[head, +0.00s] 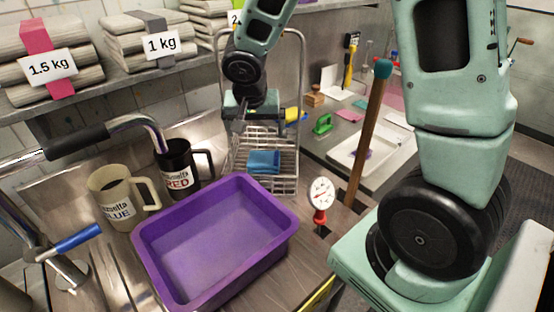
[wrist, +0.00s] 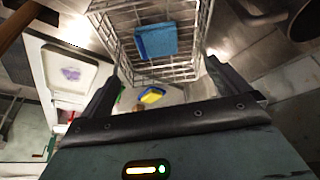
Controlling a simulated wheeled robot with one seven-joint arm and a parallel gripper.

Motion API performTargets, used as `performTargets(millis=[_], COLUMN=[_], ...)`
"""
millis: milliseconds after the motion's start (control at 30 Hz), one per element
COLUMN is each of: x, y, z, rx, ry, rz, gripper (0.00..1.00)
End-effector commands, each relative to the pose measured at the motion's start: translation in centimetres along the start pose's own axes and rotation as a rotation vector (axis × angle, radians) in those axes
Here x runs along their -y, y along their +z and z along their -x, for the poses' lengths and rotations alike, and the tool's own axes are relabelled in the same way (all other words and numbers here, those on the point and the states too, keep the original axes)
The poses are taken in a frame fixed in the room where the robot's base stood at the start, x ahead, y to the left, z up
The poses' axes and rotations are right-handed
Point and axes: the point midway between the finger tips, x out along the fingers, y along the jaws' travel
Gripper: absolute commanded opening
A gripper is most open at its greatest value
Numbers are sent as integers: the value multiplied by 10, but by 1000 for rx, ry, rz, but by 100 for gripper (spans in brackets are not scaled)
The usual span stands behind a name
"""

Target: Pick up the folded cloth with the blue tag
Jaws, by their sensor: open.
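A flat blue folded piece (head: 263,161) lies in the wire rack (head: 283,184) behind the purple tub. In the wrist view the blue piece (wrist: 156,41) lies beyond my fingertips, roughly between their lines. I cannot make out a separate tag on it. My gripper (head: 242,122) is above the back left part of the rack, pointing down, apart from the blue piece. In the wrist view my gripper (wrist: 164,68) has its fingers wide apart with nothing between them.
A purple tub (head: 215,240) stands in front of the rack. A dark mug (head: 180,168) and a cream mug (head: 118,200) stand left. A dial gauge (head: 320,195) and an upright wooden stick (head: 368,130) are right. Banded cloth stacks (head: 50,60) fill the shelf above.

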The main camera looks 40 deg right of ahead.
Motion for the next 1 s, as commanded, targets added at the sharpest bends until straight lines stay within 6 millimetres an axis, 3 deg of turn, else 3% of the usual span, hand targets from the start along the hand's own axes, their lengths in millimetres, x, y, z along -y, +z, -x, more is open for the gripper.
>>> performTargets(millis=[100,233,700,1000], x=[-6,-7,-7,-6], y=[-12,-13,-14,-14], z=[-9,-26,-118,-137], rx=[-15,-16,-16,-16], ry=[8,11,9,8], rz=[-56,-65,-62,-61], gripper=[100,100,100,100])
